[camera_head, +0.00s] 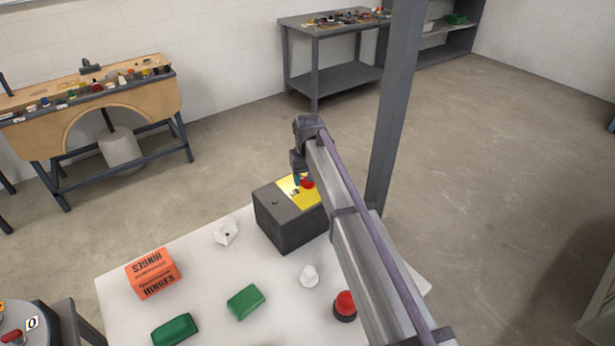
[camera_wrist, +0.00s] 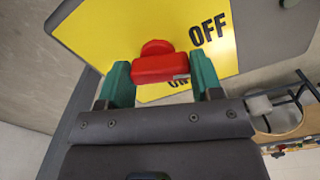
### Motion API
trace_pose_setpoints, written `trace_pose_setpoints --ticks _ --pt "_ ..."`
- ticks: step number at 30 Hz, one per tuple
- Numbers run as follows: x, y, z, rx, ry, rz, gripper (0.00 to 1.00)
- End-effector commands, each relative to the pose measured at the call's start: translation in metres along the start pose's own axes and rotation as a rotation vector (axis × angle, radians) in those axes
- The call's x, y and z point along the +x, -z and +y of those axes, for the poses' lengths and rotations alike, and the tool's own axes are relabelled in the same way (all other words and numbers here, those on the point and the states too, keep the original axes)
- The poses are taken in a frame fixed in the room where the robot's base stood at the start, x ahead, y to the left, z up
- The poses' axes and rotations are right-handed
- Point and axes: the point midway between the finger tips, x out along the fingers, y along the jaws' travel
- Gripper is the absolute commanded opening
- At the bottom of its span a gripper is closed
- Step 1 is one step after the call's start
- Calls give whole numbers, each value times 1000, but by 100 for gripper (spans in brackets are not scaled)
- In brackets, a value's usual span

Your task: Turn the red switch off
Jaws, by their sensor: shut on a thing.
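The red switch (camera_wrist: 160,66) sits on a yellow plate (camera_wrist: 110,30) marked OFF, with a second, partly hidden word that looks like ON. In the head view the red switch (camera_head: 307,184) shows small on the yellow plate (camera_head: 313,199) atop a dark grey box (camera_head: 283,228). My gripper (camera_wrist: 162,72) has its two teal fingers on either side of the red switch and is shut on it. In the head view my gripper (camera_head: 302,181) is partly hidden by my arm. Which word the switch is set to I cannot tell.
The white table (camera_head: 200,275) also holds an orange hinges box (camera_head: 152,274), green blocks (camera_head: 246,302), a white holder (camera_head: 226,233), a white knob (camera_head: 309,276) and a red-domed button (camera_head: 345,303). A grey post (camera_head: 396,110) stands behind my arm.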

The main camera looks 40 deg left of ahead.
Motion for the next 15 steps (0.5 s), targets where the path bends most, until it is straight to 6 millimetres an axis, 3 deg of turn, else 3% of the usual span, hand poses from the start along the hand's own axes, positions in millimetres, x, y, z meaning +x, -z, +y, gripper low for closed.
trace_pose_setpoints --ticks 15 --pt "0 -1 0 -311 0 -1 36"
